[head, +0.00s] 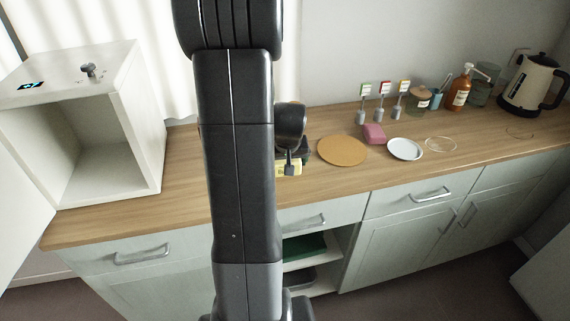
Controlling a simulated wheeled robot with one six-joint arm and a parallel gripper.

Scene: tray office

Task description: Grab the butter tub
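A small pale yellow object (289,168), which looks like the butter tub, sits on the wooden counter just right of my arm. My arm and the dark gripper hide much of it, so its full shape does not show. My gripper (289,160) points down right over it. The fingers are small and partly hidden, and I cannot tell whether they are open or touching the tub.
Right of my gripper lie a round tan board (342,151), a pink block (374,134) and a white plate (404,149). Tagged holders, jars, a pump bottle (461,88) and a kettle (530,85) stand behind. An open white cabinet (140,130) stands left.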

